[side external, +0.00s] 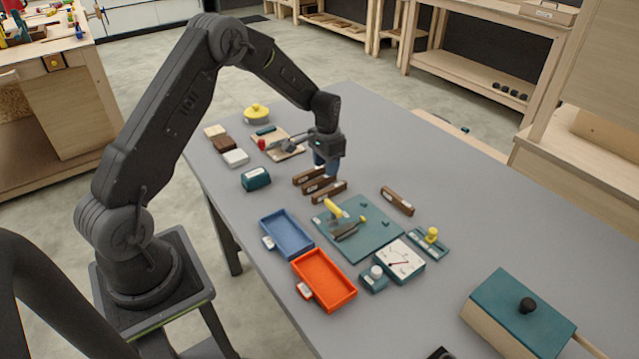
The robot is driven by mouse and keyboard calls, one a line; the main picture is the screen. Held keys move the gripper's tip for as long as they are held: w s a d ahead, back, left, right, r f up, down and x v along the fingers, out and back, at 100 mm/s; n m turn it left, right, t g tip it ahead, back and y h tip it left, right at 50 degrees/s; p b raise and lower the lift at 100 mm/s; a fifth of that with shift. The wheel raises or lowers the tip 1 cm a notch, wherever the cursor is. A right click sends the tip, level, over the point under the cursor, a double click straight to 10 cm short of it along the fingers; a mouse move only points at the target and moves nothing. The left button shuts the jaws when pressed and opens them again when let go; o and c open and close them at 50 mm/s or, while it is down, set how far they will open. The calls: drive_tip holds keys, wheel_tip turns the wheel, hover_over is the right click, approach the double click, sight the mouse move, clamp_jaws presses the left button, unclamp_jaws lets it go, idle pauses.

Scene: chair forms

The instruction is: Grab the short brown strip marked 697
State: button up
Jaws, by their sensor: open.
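Several brown strips lie on the grey table. Three lie side by side under my gripper: a rear one (306,176), a middle one (316,186) and a front one (329,193). Another brown strip (397,201) lies apart to the right. Small pale labels show on strips, but the numbers are too small to read, so I cannot tell which is 697. My gripper (325,174) is open and points down at the group of three. Its fingertips cover part of the strips, and I cannot tell whether they touch one.
A teal mat (372,238) with a yellow-handled tool, a blue tray (285,251) and an orange tray (352,294) lie in front. A dial gauge (399,262) and a teal-lidded box (520,312) stand to the right. The table's far right is clear.

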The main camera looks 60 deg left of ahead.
sight(320, 183)
wheel_tip(320, 183, down, 4)
drive_tip(key=shift+w+d+f, duration=0.1)
drive_tip(key=shift+d, duration=0.05)
drive_tip(key=shift+c, duration=0.3)
clamp_jaws()
